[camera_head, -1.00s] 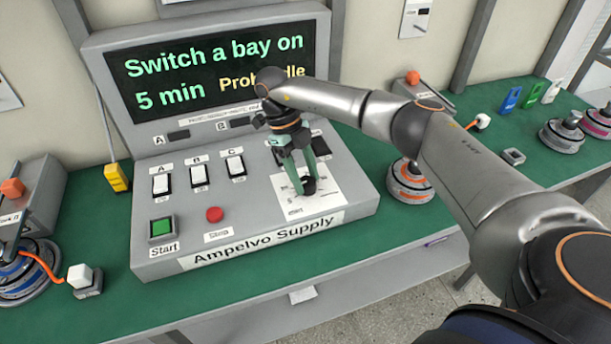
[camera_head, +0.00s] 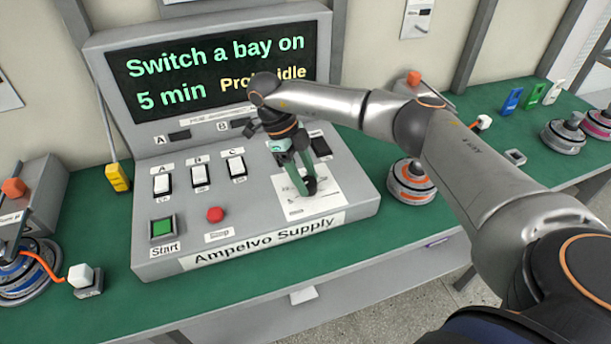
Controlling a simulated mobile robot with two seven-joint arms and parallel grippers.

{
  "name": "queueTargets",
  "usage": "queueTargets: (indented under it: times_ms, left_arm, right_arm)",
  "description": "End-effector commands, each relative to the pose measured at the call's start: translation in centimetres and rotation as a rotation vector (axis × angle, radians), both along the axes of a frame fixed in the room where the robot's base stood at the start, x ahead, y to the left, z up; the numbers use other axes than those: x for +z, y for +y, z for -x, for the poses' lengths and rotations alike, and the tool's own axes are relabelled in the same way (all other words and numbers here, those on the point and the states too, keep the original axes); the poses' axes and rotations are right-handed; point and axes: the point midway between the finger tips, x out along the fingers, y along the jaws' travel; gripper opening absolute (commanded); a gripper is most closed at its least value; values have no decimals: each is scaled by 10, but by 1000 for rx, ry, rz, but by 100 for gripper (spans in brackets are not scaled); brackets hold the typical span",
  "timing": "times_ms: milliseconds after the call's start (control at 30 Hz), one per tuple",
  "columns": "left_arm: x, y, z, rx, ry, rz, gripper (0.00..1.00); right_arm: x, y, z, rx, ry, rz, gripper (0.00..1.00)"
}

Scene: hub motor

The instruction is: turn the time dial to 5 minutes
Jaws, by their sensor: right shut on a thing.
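The grey console (camera_head: 262,257) labelled Ampelvo Supply stands on the green bench. Its screen (camera_head: 210,70) reads "Switch a bay on", "5 min" and a partly hidden line ending in "idle". The black time dial (camera_head: 310,185) sits on a white scale plate (camera_head: 313,203) at the console's right front. My right gripper (camera_head: 305,187) reaches down from above and is shut on the dial, hiding part of it. The dial's pointer and scale marks are too small to read. My left gripper is not in view.
White switches A (camera_head: 162,184), B (camera_head: 199,175) and C (camera_head: 236,165) stand left of the dial. A green Start button (camera_head: 162,228) and a red button (camera_head: 215,214) are in front of them. Hub motors stand at left (camera_head: 30,275) and right (camera_head: 412,182).

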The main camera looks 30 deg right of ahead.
Motion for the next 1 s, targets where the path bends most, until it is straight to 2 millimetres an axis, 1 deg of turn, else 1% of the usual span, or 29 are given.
queueTargets:
  times_ms: [33, 67, 300, 567, 667, 767, 1000]
  left_arm:
    - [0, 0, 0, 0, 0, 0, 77]
    - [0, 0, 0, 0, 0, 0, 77]
    - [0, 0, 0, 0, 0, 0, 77]
    - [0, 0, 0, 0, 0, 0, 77]
    - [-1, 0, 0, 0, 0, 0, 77]
    - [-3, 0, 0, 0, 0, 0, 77]
    - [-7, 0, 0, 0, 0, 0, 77]
  right_arm:
    - [0, 0, 0, 2, 0, 0, 0]
    - [0, 0, 0, 2, 0, 0, 55]
    - [0, 0, 0, 1, 1, 0, 82]
    - [0, 0, 0, 0, 0, 0, 82]
    - [6, 2, -3, -1, -1, 0, 82]
    - [19, 5, -8, 0, -4, -1, 82]
    - [69, 16, -25, 1, -5, 0, 82]
